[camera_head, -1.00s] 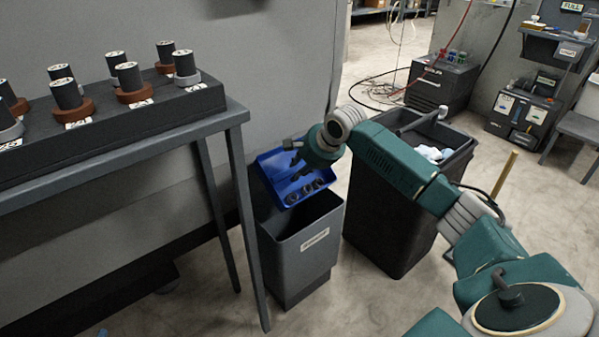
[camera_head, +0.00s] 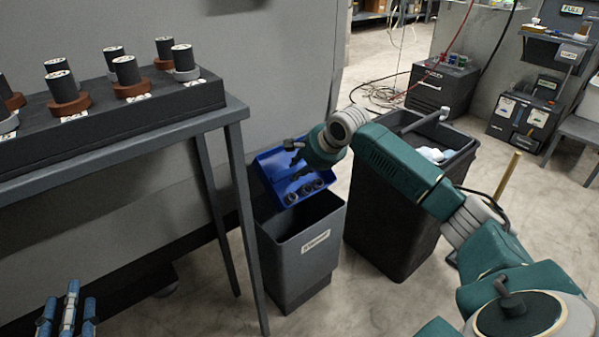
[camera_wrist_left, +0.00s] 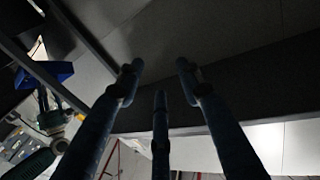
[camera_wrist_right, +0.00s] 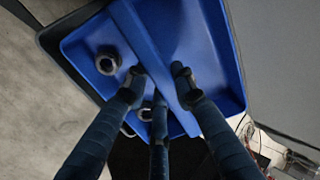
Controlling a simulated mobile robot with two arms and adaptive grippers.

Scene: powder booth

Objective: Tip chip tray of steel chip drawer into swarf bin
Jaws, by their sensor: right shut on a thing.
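The blue chip tray (camera_head: 268,167) is held above the back part of the grey swarf bin (camera_head: 290,265), tilted with its near side down. Several dark ring-shaped pieces (camera_head: 306,188) lie in the tray along its lower side; some show in the right wrist view (camera_wrist_right: 107,64). My right gripper (camera_wrist_right: 158,75) is shut on the tray's raised middle bar (camera_wrist_right: 140,32). In the head view, the arm partly hides this grip. My left gripper (camera_head: 68,312) is at the bottom left, far from the tray. Its fingers (camera_wrist_left: 158,72) are spread and empty. A steel chip drawer cannot be made out.
A grey bench (camera_head: 190,122) with a rack of dark cylinders (camera_head: 128,72) stands at the left, its legs beside the swarf bin. A taller black bin (camera_head: 385,215) stands right of the swarf bin, under my right arm. Floor in front is clear.

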